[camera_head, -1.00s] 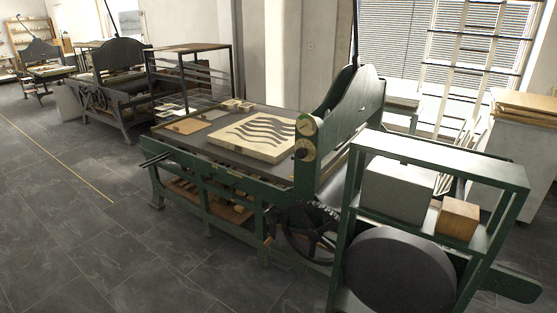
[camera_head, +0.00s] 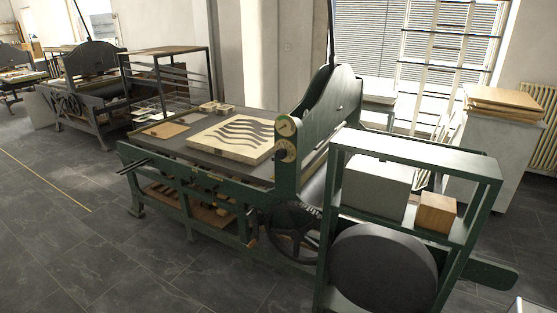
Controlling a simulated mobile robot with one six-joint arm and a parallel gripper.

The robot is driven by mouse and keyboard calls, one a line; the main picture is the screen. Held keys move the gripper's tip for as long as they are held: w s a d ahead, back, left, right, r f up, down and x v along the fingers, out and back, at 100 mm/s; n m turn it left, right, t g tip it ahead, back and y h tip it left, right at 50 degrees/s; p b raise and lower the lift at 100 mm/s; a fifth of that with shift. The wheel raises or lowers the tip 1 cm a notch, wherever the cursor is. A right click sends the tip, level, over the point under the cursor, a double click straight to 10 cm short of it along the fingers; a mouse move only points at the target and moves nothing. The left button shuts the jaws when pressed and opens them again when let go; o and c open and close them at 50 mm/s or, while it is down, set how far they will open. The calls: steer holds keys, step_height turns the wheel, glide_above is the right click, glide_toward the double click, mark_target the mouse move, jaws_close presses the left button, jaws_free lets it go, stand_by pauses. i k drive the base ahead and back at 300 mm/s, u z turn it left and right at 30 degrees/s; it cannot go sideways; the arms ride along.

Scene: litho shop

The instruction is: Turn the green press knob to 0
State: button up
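The green press (camera_head: 205,205) stands in the middle of the head camera view. Two small round dials sit one above the other on its upright end post. The upper dial (camera_head: 285,126) looks green and cream. The lower dial (camera_head: 285,151) is cream with a dark centre. They are too small for me to read any numbers or a pointer, and I cannot tell for sure which carries the green knob. Nothing touches either dial. My gripper is not in view.
A green rack (camera_head: 487,170) holding a grey block (camera_head: 377,187), a wooden block (camera_head: 436,212) and a large dark disc (camera_head: 383,268) stands right of the dials. A handwheel (camera_head: 292,228) is below them. Dark tiled floor (camera_head: 110,265) is free at front left. A pale shape cuts into the bottom right corner.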

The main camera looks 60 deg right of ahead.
mark_target(281, 153)
steer(key=i, duration=0.95)
steer(key=u, duration=0.15)
steer(key=k, duration=0.9)
steer(key=z, duration=0.2)
steer(key=i, duration=0.65)
steer(key=u, duration=0.05)
